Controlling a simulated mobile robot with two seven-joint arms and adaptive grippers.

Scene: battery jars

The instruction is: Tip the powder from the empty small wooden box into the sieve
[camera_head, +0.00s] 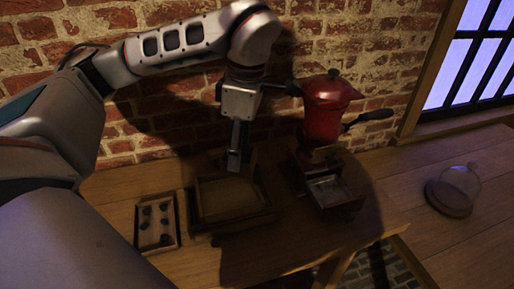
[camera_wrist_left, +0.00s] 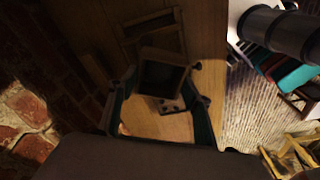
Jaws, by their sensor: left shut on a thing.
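My left gripper (camera_head: 235,165) points down above the sieve and is shut on a small wooden box. In the left wrist view the box (camera_wrist_left: 163,76) sits between the two fingers, with a dark, shaded inside. In the head view the box is mostly hidden by the gripper and shadow. The sieve seems to be the square wooden frame with a tan inner surface (camera_head: 272,212), on the table below the gripper. I cannot make out any powder in the box. My right gripper is in neither view.
A wooden tray (camera_head: 139,237) with several small dark pieces lies left of the sieve. A red grinder (camera_head: 325,112) with a side handle and an open drawer (camera_head: 334,203) stands to the right. A glass dome (camera_head: 462,181) sits far right. Brick wall (camera_head: 400,60) closes the back.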

